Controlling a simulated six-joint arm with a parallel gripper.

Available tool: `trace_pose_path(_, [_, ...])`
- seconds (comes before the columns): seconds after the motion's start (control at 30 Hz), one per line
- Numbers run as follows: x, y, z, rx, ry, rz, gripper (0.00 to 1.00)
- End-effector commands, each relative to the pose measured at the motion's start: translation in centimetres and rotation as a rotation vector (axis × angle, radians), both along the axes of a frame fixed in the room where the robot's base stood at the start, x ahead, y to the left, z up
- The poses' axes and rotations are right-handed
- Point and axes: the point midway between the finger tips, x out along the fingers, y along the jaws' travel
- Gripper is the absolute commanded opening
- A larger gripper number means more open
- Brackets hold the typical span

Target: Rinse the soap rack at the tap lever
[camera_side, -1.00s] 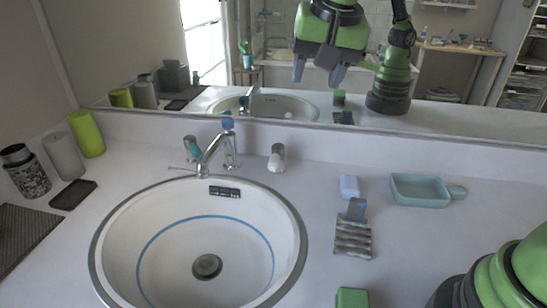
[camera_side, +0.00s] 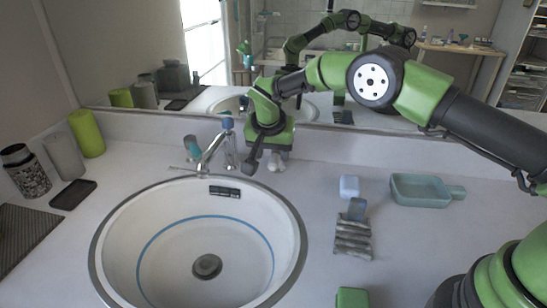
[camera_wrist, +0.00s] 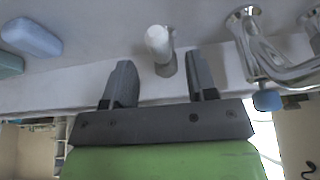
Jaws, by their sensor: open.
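The soap rack (camera_side: 352,240), grey and slatted with a blue tab at its back end, lies on the counter right of the basin. It is not in the wrist view. The chrome tap (camera_side: 208,152) stands behind the basin with a blue-topped lever (camera_side: 228,124); the blue top also shows in the wrist view (camera_wrist: 267,100). My gripper (camera_side: 262,166) is just right of the tap, pointing down, open and empty. In the wrist view, a small chrome post with a white tip (camera_wrist: 158,42) appears between the spread fingers (camera_wrist: 160,75); contact cannot be told.
The round basin (camera_side: 101,246) fills the left front. A pale blue block (camera_side: 349,186) and a teal dish (camera_side: 420,190) lie behind the rack. A green block (camera_side: 351,298) is at the front. A mirror (camera_side: 450,114) runs along the back.

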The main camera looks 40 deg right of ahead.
Motion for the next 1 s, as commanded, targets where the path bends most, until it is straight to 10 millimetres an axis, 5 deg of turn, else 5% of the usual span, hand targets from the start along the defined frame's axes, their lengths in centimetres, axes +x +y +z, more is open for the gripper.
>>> trace_pose_path(0.2, [0.7, -0.7, -2.4, -0.001, 0.001, 0.000, 0.52])
trace_pose_path(0.57, [0.9, -0.9, -2.9, 0.000, 0.000, 0.000, 0.52])
trace_pose_path(0.8, [0.8, -0.9, -2.9, 0.000, 0.000, 0.001, 0.04])
trace_pose_path(1.0, [0.8, -0.9, -2.9, 0.000, 0.000, 0.009, 0.00])
